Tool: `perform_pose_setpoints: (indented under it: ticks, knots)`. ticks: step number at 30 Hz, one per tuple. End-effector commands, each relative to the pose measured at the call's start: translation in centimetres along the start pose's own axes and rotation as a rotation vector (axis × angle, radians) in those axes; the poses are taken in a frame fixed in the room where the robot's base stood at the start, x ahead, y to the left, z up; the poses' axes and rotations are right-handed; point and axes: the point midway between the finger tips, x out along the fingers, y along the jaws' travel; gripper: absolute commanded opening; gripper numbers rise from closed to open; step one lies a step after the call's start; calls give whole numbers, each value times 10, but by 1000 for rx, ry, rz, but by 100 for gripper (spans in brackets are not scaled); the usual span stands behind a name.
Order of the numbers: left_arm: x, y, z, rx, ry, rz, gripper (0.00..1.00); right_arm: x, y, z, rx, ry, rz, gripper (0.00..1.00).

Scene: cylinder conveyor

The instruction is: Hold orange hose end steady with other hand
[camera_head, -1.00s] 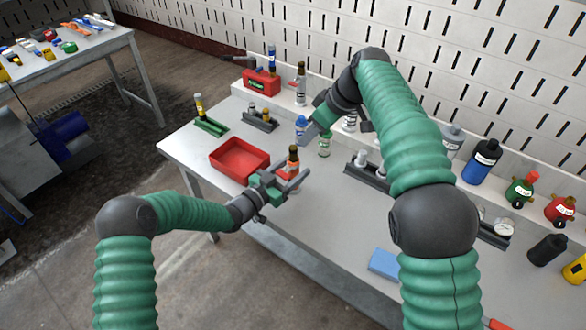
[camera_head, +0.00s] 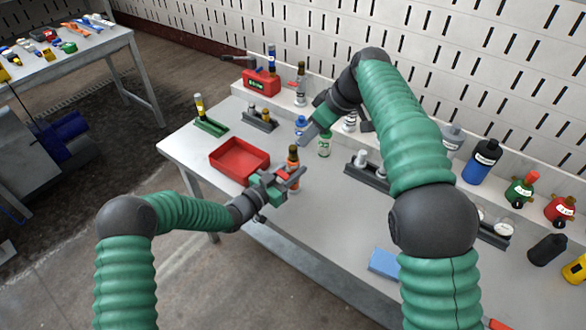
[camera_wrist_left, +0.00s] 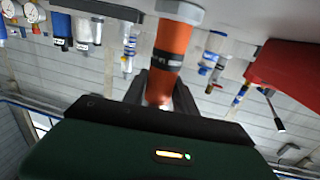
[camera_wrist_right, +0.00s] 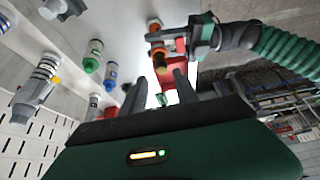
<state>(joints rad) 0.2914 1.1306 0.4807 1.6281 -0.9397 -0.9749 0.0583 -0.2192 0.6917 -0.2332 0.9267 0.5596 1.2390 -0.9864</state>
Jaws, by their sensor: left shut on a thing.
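An orange cylinder (camera_head: 294,181) with a dark band and dark top stands upright beside the red tray. It also shows in the left wrist view (camera_wrist_left: 174,42), with a grey hexagonal end. My left gripper (camera_head: 283,181) is shut on it, one finger on each side. My right gripper (camera_head: 308,139) is beyond it, above the bench near a blue-capped bottle (camera_head: 301,123). In the right wrist view the right gripper's fingers (camera_wrist_right: 158,85) stand apart with nothing between them. The orange cylinder (camera_wrist_right: 159,49) and my left gripper show ahead of them. No separate hose is visible.
The red tray (camera_head: 215,159) is left of the orange cylinder. A green-capped bottle (camera_head: 324,145) stands near my right gripper. A dark rack (camera_head: 367,178) with white-topped parts is to the right. A blue block (camera_head: 384,262) lies near the front edge. The bench's front middle is clear.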

Motion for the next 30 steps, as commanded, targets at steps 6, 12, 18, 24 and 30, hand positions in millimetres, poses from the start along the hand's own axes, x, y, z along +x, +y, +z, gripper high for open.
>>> perform_pose_setpoints:
  ticks: [6,12,18,24,30]
  knots:
    - [0,-1,0,0,-1,-1,0,2,-3,-2,28,-14,5,51]
    - [0,-1,0,0,0,-1,0,9,-21,-11,294,-121,92,51]
    - [0,-1,0,0,0,-1,0,8,-36,-27,682,-161,299,51]
    - [0,-1,0,0,-1,-2,0,2,-41,-40,919,-111,440,51]
    - [0,-1,0,0,0,-1,0,12,-36,-37,966,-98,465,51]
